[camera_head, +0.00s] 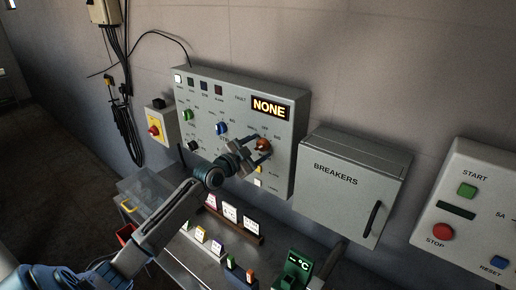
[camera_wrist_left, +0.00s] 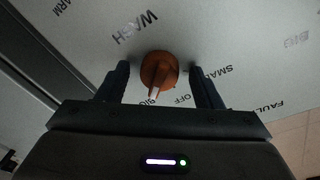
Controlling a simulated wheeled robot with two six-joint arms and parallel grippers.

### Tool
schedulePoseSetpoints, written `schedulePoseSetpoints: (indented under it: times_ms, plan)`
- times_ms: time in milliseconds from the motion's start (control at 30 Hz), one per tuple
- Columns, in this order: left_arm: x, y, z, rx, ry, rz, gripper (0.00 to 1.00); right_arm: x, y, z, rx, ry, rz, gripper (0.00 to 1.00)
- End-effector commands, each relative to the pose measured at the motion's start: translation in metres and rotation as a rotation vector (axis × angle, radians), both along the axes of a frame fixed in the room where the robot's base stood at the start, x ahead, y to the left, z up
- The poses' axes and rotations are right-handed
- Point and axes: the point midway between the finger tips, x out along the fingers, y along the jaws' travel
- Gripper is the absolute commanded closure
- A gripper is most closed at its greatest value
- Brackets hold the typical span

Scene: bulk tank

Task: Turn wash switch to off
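The wash switch is an orange rotary knob (camera_head: 263,144) on the right part of the grey control panel (camera_head: 226,93). In the left wrist view the same orange knob (camera_wrist_left: 159,70) sits near the printed word WASH, with OFF and SMALL also printed around it. Its white pointer mark is at the lower edge, toward a partly hidden label just left of OFF. My left gripper (camera_head: 258,152) is in front of the knob. In the wrist view my left gripper (camera_wrist_left: 161,84) is open, one finger on each side of the knob with gaps. My right gripper is not in view.
The panel also carries a green knob (camera_head: 187,115), a blue knob (camera_head: 222,128) and a lit NONE display (camera_head: 269,108). A BREAKERS box (camera_head: 345,185) stands close to the right. Below are a shelf with cards and a green °C meter (camera_head: 296,268).

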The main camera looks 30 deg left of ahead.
Motion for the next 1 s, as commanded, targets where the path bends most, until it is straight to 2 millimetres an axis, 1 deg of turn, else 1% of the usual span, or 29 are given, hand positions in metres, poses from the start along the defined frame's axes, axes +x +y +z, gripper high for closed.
schedulePoseSetpoints:
  times_ms: [33, 167, 200, 233, 400, 633, 767, 1000]
  plan:
    - [0.0, 0.0, 0.0, 0.0, 0.0, 0.0, 0.48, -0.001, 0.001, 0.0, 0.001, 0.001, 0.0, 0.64]
    - [0.0, 0.0, 0.0, 0.0, 0.0, 0.0, 0.73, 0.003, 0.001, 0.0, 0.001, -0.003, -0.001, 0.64]
    - [0.0, 0.0, 0.0, 0.0, 0.0, 0.0, 0.81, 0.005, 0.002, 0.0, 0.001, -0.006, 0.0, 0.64]
    - [0.0, 0.0, 0.0, 0.0, 0.0, 0.0, 0.85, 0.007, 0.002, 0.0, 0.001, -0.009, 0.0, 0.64]
    - [0.0, 0.0, 0.0, -0.006, 0.001, 0.0, 0.85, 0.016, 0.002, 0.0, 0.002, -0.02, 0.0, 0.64]
    - [0.0, 0.0, -0.001, -0.074, 0.006, 0.0, 0.85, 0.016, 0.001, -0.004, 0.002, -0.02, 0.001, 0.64]
    - [0.0, 0.0, -0.002, -0.156, 0.012, 0.0, 0.85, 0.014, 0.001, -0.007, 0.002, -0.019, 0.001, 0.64]
    - [0.0, -0.001, -0.002, -0.363, 0.028, 0.0, 0.85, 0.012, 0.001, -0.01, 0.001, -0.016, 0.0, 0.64]
